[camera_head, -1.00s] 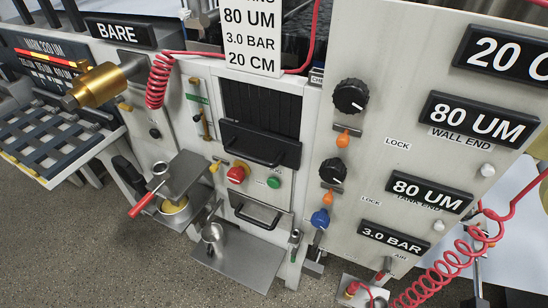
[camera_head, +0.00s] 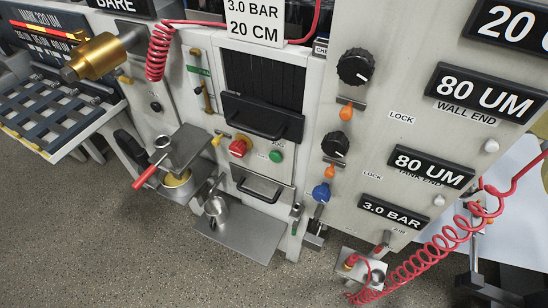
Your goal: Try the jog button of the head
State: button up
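No button in view carries a label that I can read as jog. A red mushroom button (camera_head: 239,146) and a green button (camera_head: 276,156) sit on the middle panel, below a black-handled door (camera_head: 262,117); the small lettering there is too small to read. A small black button (camera_head: 155,107) is on the left panel, under the gold cylinder (camera_head: 97,57). Two pale round buttons show on the right panel, the upper button (camera_head: 491,146) by "WALL END" and the lower button (camera_head: 439,200) by "TANK END". My gripper is not in view.
Black knobs (camera_head: 355,67) and orange levers (camera_head: 346,113) line the right panel. A red-handled clamp (camera_head: 146,175), a grey shelf (camera_head: 245,243) and a red coiled hose (camera_head: 430,260) stick out in front. The speckled floor (camera_head: 90,240) is clear at lower left.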

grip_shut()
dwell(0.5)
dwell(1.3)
